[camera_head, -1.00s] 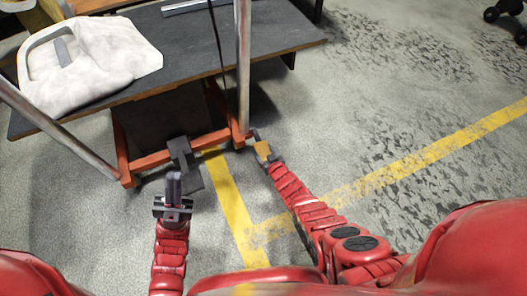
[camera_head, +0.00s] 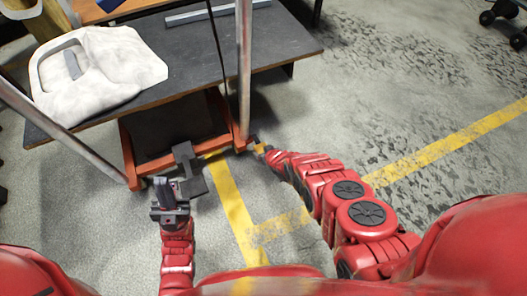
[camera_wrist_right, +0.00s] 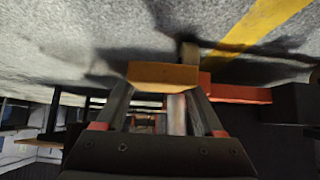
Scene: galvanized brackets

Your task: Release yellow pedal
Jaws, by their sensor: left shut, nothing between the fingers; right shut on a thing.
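The yellow pedal (camera_wrist_right: 163,75) sits between the fingertips of my right gripper (camera_wrist_right: 165,88) in the right wrist view. In the head view the pedal (camera_head: 260,149) is a small yellow patch at the low right corner of the orange cart frame, and my right gripper (camera_head: 268,153) is shut on it. My left gripper (camera_head: 165,191) is shut and empty, in front of the cart's lower crossbar, left of a dark grey pedal-like part (camera_head: 189,170).
The cart has an orange base frame (camera_head: 170,160), metal posts (camera_head: 244,70) and a dark top (camera_head: 200,60). Yellow floor lines (camera_head: 232,205) cross the grey floor. Open floor lies to the right.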

